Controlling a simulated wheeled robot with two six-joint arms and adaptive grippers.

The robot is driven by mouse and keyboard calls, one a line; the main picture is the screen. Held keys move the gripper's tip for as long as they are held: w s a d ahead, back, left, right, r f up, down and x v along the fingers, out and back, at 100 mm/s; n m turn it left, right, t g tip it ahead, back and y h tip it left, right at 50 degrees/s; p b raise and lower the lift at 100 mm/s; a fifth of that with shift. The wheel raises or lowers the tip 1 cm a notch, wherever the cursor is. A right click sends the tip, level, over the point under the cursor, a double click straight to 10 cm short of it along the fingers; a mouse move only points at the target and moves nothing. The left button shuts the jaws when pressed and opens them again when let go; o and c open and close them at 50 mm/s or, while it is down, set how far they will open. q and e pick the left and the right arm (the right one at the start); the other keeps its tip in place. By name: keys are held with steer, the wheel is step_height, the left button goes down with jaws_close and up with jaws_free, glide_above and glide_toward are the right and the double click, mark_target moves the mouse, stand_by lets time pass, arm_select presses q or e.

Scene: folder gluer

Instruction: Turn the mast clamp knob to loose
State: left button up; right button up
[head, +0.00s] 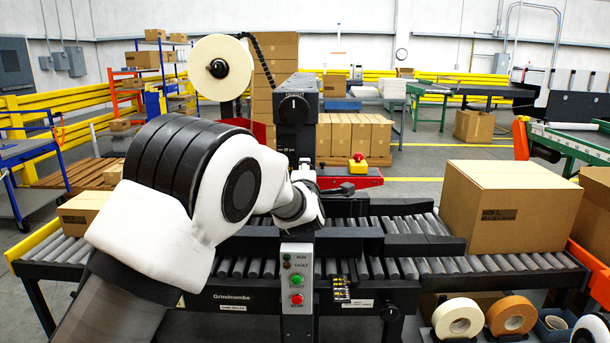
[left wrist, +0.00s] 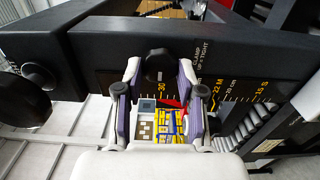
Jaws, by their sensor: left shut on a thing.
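The mast clamp knob (left wrist: 160,62) is a small black knob on the dark face of the mast, in the upper middle of the left wrist view. The mast (head: 297,137) stands upright in the head view, but the clamp knob is hidden there by my left arm. My left gripper (left wrist: 158,72) is shut on the knob, with one finger on each side. Yellow scale marks and the words "CLAMP UP = TIGHT" are printed beside it. The knob's pointing direction cannot be read clearly. My right gripper is not in view.
Another black knob (head: 293,108) sits higher on the mast, below a tape roll (head: 221,67). A roller conveyor (head: 480,262) runs below, with a large carton (head: 510,205) at right. A button panel (head: 297,280) stands in front.

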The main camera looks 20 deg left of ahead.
arm_select(q)
steer(key=o, duration=1.1)
steer(key=shift+s, duration=0.1)
steer(key=v, duration=0.7)
steer(key=shift+s, duration=0.1)
